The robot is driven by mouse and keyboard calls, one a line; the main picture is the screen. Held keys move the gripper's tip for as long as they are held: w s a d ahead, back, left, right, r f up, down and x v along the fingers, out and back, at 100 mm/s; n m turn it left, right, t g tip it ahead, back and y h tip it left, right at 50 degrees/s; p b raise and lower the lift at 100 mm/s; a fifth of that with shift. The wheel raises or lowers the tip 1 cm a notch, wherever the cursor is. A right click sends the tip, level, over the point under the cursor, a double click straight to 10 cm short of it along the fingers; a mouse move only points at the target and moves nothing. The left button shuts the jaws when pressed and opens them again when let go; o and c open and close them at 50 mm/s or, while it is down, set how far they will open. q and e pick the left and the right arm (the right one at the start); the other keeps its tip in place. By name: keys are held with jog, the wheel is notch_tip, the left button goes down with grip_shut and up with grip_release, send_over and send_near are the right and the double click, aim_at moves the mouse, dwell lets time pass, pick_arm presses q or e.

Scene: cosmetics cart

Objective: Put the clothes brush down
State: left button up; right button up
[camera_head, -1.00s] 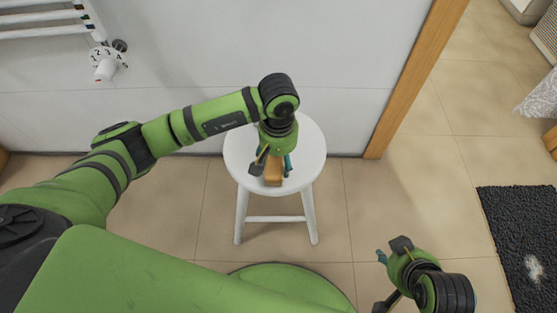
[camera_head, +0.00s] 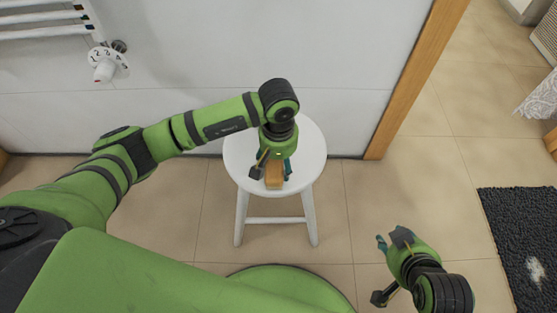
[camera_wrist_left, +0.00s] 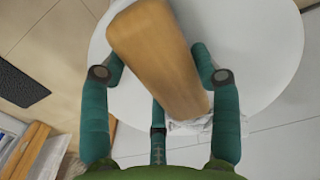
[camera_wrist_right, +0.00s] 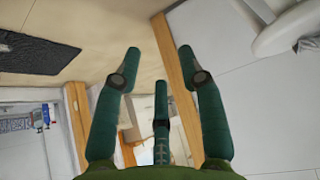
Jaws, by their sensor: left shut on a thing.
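The clothes brush (camera_head: 274,182) has a tan wooden back. My left gripper (camera_head: 272,170) points down over the white stool (camera_head: 312,150) and is shut on the brush. In the left wrist view the brush (camera_wrist_left: 158,55) lies slanted between the teal fingers, with whitish bristles partly showing at its lower end. The round stool seat (camera_wrist_left: 265,45) is behind it. I cannot tell whether the brush touches the seat. My right gripper (camera_head: 388,265) is open and empty, away from the stool at the lower right; its fingers stand apart in the right wrist view (camera_wrist_right: 160,62).
The stool stands on beige tiles near the white wall (camera_head: 210,110). A wooden door frame (camera_head: 415,80) rises to its right. A dark mat (camera_head: 515,220) lies at the far right. A towel radiator (camera_head: 40,25) is at the upper left. Bare seat shows around the brush.

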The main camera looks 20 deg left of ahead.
pick_arm(q)
jog(key=o, duration=1)
pick_arm(e)
jog(key=shift+w+a+r, duration=0.1)
jog(key=shift+w+r, duration=0.05)
pick_arm(q)
notch_tip(320, 180, up, 5)
jog(key=shift+w+p, duration=0.1)
jog(key=shift+p, duration=0.65)
notch_tip(320, 180, up, 7)
jog(key=shift+r+p, duration=0.15)
jog(key=shift+p, duration=0.4)
pick_arm(e)
jog(key=s+d+f+g, duration=0.2)
jog(key=s+f+g, duration=0.2)
jog(key=s+f, duration=0.1)
jog(key=shift+s+f+h, duration=0.25)
jog(key=shift+f+h, duration=0.15)
jog(key=shift+f, duration=0.3)
pick_arm(q)
jog(key=shift+d, duration=0.1)
